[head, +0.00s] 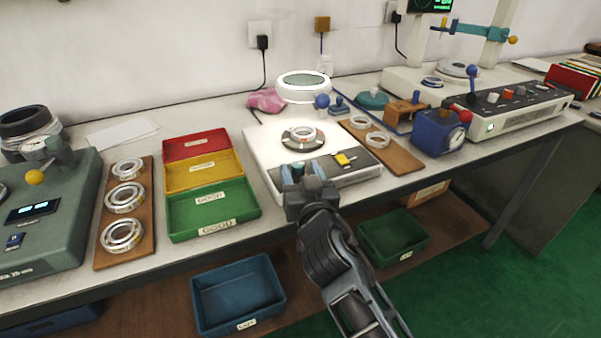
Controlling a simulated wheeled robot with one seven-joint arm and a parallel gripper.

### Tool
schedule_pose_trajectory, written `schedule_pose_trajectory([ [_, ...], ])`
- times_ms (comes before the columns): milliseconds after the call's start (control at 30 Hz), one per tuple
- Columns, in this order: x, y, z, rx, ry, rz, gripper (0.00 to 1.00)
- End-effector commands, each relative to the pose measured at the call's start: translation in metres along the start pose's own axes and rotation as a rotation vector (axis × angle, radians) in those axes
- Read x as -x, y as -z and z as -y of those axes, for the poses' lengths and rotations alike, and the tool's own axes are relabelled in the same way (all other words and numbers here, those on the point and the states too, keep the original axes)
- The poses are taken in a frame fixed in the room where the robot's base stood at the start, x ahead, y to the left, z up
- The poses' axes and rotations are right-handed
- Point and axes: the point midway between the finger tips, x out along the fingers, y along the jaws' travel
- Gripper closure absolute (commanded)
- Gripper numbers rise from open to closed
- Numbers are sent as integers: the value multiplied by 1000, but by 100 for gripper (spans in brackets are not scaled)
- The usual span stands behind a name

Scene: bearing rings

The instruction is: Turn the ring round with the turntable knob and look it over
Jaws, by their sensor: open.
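A metal bearing ring (305,134) lies on the round dark turntable (287,142) of a white inspection unit (262,147), under a lit ring lamp (303,86). My gripper (304,171) is open at the unit's front edge, in front of the turntable and left of the yellow switch (343,159). A small teal part, which looks like the turntable knob (298,169), shows at the fingertips. It is partly hidden, and I cannot tell whether the fingers touch it. The gripper holds no ring.
Red, yellow and green trays (172,218) stand left of the unit, beside a wooden board (146,237) with several rings. Another board (400,157) and a blue gauge device (437,131) stand close on the right. Blue (199,304) and green bins (419,240) sit below the bench.

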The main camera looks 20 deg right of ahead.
Motion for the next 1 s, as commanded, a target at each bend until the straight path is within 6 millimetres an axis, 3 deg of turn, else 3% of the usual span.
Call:
schedule_pose_trajectory([
  [300, 48, -3, 0, -1, 2, 2, 44],
  [500, 70, -2, 0, -1, 1, 1, 44],
  [1000, 75, -1, 0, 0, 1, 1, 44],
])
